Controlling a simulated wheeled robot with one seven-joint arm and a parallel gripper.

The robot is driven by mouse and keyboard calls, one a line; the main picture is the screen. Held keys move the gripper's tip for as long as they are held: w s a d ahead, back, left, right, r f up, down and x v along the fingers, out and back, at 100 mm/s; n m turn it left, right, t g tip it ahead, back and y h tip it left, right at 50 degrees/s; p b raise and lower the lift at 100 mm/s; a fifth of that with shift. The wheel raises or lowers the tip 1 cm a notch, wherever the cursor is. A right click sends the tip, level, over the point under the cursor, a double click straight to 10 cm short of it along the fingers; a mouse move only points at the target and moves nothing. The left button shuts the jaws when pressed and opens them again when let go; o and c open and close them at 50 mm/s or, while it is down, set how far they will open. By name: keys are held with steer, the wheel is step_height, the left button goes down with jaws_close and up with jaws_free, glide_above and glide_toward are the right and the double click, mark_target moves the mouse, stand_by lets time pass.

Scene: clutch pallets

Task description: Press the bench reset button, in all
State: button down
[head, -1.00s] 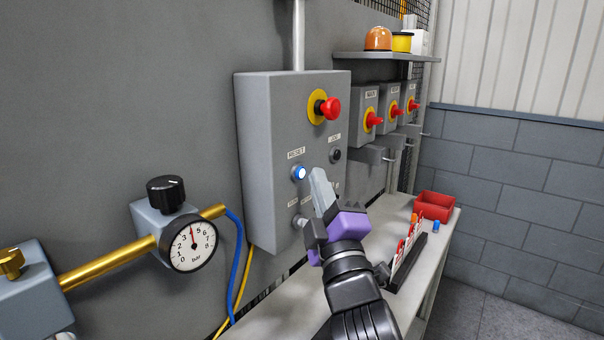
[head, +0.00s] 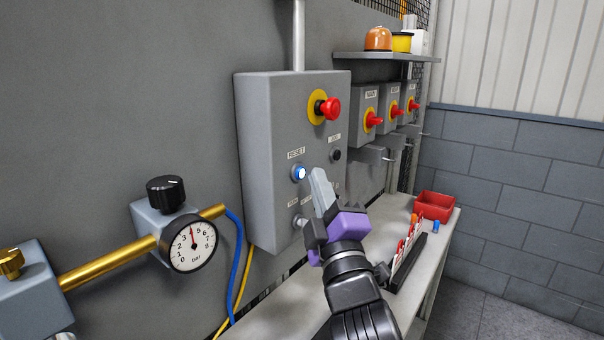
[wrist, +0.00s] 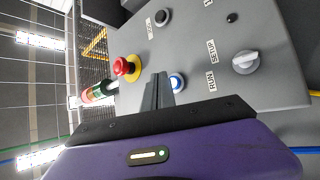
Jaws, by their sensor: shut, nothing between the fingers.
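The reset button (head: 299,173) is a lit blue-white round button under a RESET label on the grey control box (head: 262,150). In the wrist view the blue button (wrist: 177,82) shows just right of the fingertips, partly hidden by them. My gripper (head: 318,176) is shut and empty, its tips pointing up toward the box front, a little right of the button in the head view. The gripper (wrist: 158,80) also shows at the centre of the wrist view. I cannot tell whether the tips touch the panel; they look apart from the button.
A red emergency stop (head: 329,108) sits above the reset button, and a black button (head: 336,155) is to its right. A selector knob (wrist: 246,62) is on the same panel. A pressure gauge (head: 193,246) is at left. Below is a bench with a red bin (head: 434,206).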

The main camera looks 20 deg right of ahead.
steer(key=shift+w+a, duration=0.1)
stand_by(0.3)
steer(key=shift+w+a, duration=0.15)
steer(key=shift+w, duration=0.1)
steer(key=shift+w+a+b, duration=0.3)
steer(key=shift+w+b, duration=0.1)
stand_by(0.9)
steer(key=shift+s, duration=0.1)
steer(key=shift+s+d+p, duration=0.5)
steer(key=shift+s+p, duration=0.1)
steer(key=shift+s, duration=0.05)
steer(key=s+d+p, duration=0.1)
steer(key=s+p, duration=0.1)
steer(key=s+d+p, duration=0.2)
stand_by(0.6)
